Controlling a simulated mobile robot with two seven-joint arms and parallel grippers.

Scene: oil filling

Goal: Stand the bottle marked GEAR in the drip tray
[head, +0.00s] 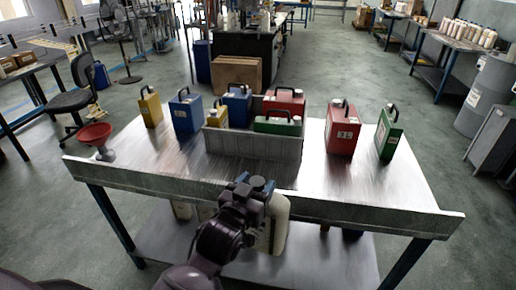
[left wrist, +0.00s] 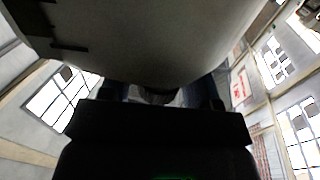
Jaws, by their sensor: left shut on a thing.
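My left gripper (head: 256,186) is shut on a cream-white bottle (head: 277,222) in front of the table's near edge. The gripper covers the bottle's upper part, and no marking on the bottle can be read, so GEAR cannot be confirmed. In the left wrist view a large pale surface, likely the bottle (left wrist: 150,40), fills the top above the dark gripper. A grey walled container (head: 252,146) stands mid-table with several coloured cans in it; I cannot tell whether it is the drip tray. My right gripper is not in view.
On the metal table (head: 330,185) stand a red funnel (head: 95,135) at left, a yellow can (head: 150,108), a blue can (head: 186,112), a red can (head: 342,132) and a green can (head: 388,135). Bare tabletop lies left of the container and at front right. Pale containers show on the lower shelf.

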